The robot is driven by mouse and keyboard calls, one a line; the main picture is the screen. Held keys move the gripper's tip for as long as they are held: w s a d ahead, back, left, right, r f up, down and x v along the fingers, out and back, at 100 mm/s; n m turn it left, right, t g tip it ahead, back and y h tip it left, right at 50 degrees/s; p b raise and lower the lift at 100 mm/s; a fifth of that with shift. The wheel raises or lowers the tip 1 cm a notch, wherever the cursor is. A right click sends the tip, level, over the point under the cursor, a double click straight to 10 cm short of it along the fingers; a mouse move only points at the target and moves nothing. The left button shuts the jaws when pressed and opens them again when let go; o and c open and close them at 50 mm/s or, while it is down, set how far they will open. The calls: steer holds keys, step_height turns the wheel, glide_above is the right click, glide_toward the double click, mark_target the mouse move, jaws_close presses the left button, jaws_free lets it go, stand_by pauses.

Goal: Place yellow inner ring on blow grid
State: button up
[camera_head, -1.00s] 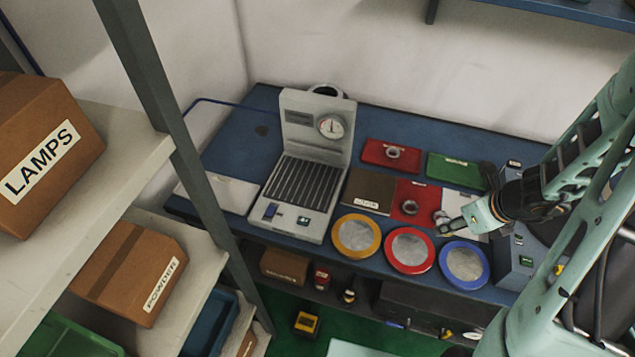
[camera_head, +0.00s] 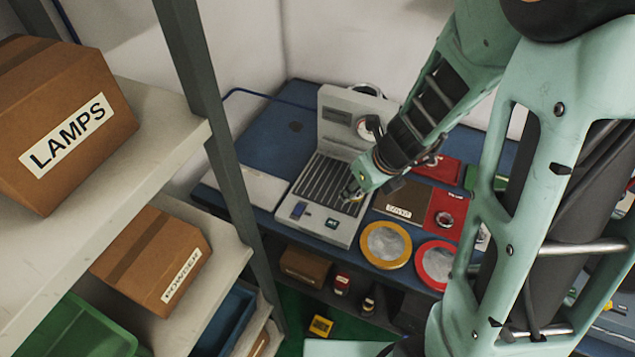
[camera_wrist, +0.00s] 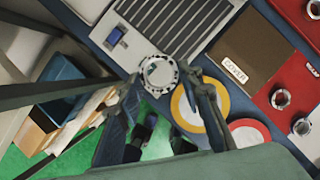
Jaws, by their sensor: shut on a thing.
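The blow grid (camera_head: 325,178) is a dark slotted plate on a grey machine with a dial, at the centre in the head view; its slots also show at the top of the wrist view (camera_wrist: 172,18). My gripper (camera_head: 352,193) is above the grid's front right part. In the wrist view my gripper (camera_wrist: 162,82) is shut on a ring (camera_wrist: 147,78). The ring looks metallic grey with a beaded face; I see no clear yellow on it. In the wrist view it appears just off the machine's near edge, but its height above is unclear.
A yellow-rimmed disc (camera_head: 386,245) and a red-rimmed disc (camera_head: 438,264) lie at the table's front edge. A brown cover pad (camera_head: 402,200) and a red mat (camera_head: 446,211) with a ring are right of the machine. A shelf post (camera_head: 222,150) stands left.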

glide_above(335, 183)
steer(key=s, duration=0.2)
steer(key=f, duration=0.6)
steer(key=d+f, duration=0.1)
steer(key=f, duration=0.2)
steer(key=shift+w+f+b, duration=0.15)
steer(key=shift+b, duration=0.15)
steer(key=shift+s+d+b+x, duration=0.15)
steer(key=shift+b+x, duration=0.15)
steer(key=shift+x, duration=0.6)
steer(key=shift+s+d+b+x, duration=0.1)
steer(key=shift+b+x, duration=0.2)
steer(key=shift+x, duration=0.6)
steer(key=shift+f, duration=0.15)
steer(key=shift+f, duration=0.15)
steer(key=o, duration=0.7)
steer(key=shift+f, duration=0.1)
steer(key=o, duration=0.5)
